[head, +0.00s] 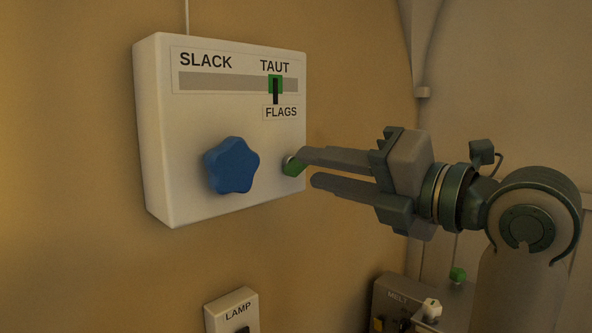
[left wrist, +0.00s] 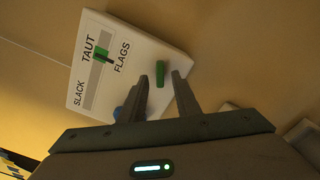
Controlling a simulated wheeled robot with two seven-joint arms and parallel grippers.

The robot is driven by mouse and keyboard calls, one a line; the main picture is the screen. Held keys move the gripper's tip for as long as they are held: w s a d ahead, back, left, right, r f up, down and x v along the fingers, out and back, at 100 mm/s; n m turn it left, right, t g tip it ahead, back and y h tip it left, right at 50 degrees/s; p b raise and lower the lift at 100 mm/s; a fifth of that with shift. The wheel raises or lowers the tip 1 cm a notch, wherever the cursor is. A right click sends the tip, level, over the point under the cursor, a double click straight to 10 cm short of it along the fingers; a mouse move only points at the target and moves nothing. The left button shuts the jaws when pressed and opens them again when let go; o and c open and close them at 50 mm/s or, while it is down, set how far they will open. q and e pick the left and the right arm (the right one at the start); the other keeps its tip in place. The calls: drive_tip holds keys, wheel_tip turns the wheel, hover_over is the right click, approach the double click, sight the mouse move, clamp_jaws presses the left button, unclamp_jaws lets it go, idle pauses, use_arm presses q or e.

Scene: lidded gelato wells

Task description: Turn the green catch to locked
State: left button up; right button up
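The green catch (head: 292,167) sits at the lower right of the white panel (head: 160,130). In the left wrist view, the green catch (left wrist: 160,73) is a short bar between the two fingertips. My left gripper (head: 306,169) is open, its fingers apart at the catch; the upper fingertip partly covers it in the head view. I cannot tell whether a finger touches it. My left gripper also shows in the left wrist view (left wrist: 160,80). No locked mark is readable beside the catch. My right gripper is not in view.
A blue star-shaped knob (head: 231,165) is left of the catch. Above, a green slider marker (head: 275,84) stands under TAUT, over the FLAGS label (head: 281,113). A LAMP switch box (head: 232,312) and a MELT box (head: 395,300) are lower down.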

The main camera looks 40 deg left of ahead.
sight(296, 164)
use_arm(q)
drive_tip(key=shift+f+n, duration=0.1)
drive_tip(key=shift+n, duration=0.3)
drive_tip(key=shift+w, duration=0.1)
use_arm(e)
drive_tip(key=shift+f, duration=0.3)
use_arm(q)
drive_tip(key=shift+a, duration=1.3)
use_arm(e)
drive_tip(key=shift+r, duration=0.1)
